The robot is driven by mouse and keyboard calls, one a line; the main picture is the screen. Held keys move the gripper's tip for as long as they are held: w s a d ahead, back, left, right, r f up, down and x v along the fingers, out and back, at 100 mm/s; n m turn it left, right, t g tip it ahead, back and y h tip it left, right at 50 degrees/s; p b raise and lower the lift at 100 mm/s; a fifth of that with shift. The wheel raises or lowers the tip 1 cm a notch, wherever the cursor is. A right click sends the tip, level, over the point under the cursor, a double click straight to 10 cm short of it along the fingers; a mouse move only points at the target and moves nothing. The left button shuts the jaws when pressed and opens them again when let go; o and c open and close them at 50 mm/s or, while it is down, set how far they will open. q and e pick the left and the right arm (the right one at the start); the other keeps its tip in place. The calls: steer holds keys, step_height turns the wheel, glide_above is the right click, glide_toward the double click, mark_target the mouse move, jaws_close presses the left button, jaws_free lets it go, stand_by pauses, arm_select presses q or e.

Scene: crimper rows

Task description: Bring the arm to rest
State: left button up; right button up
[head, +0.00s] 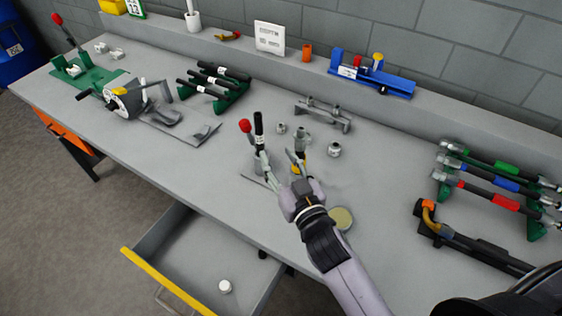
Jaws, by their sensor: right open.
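My right arm comes in from the bottom right, and its gripper (277,157) is over the middle of the bench (390,180). The fingers are spread apart, and I see nothing held between them. A small tool with a red ball knob (245,126) and a black upright handle (259,124) stands just beyond the left finger. Whether the finger touches it I cannot tell. A grey metal fitting with a yellow part (301,139) stands beyond the right finger, partly hidden by it. My left gripper is not in view.
A round tan disc (341,217) lies beside my wrist. Small metal fittings (334,149) and a grey bracket (322,116) are behind. A rack of coloured-grip tools (507,187) and a black-orange tool (470,245) stand right. An open drawer (200,262) juts out in front.

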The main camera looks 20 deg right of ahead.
steer(key=shift+s, duration=0.45)
